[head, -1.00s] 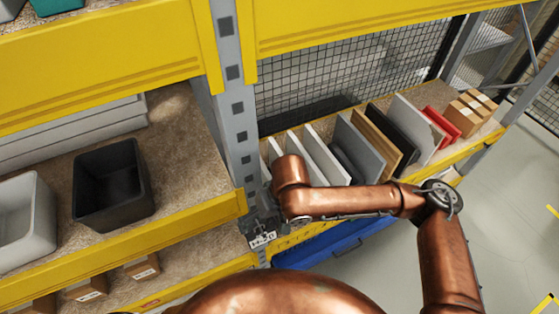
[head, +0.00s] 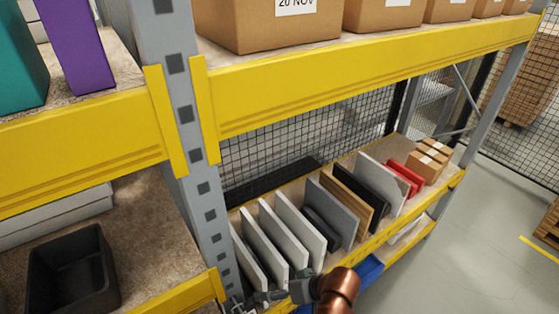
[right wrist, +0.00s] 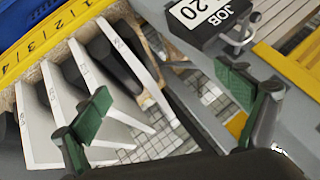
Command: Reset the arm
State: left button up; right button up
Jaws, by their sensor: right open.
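My right arm shows at the bottom of the head view as a copper link. Its gripper (head: 262,297) is in front of the leftmost white boards (head: 262,250), beside the grey rack upright (head: 205,215). My left gripper is not in view.
The yellow shelf beam (head: 350,90) runs above the row of boards. A black bin (head: 72,270) sits on the left shelf. Small cardboard boxes (head: 430,160) stand at the row's far end. Open floor (head: 480,235) lies at right.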

jog(key=s+d+f+m+t+h, duration=0.15)
jog(key=d+f, duration=0.35)
jog(key=d, duration=0.5)
jog(key=s+d+f+m+h, duration=0.25)
jog(key=d+f, duration=0.35)
jog(key=d, duration=0.3)
jog(key=s+d+f+g+h, duration=0.1)
jog(key=s+d+f+h, duration=0.15)
jog(key=s+d, duration=0.6)
jog(key=s+d+f+g+h, duration=0.15)
jog(key=s+d+f, duration=0.25)
jog(key=s+d, duration=0.4)
notch_tip(320, 180, down, 33)
jog(key=b, duration=0.5)
jog(key=s+f+g+b, duration=0.1)
jog(key=s+f+b, duration=0.1)
jog(key=s+f, duration=0.8)
jog(key=s+f+g+b, duration=0.1)
jog(key=s+f+b, duration=0.2)
jog(key=s+f, duration=0.7)
notch_tip(320, 180, down, 4)
jog(key=shift+a+f+n, duration=0.25)
jog(key=shift+n, duration=0.05)
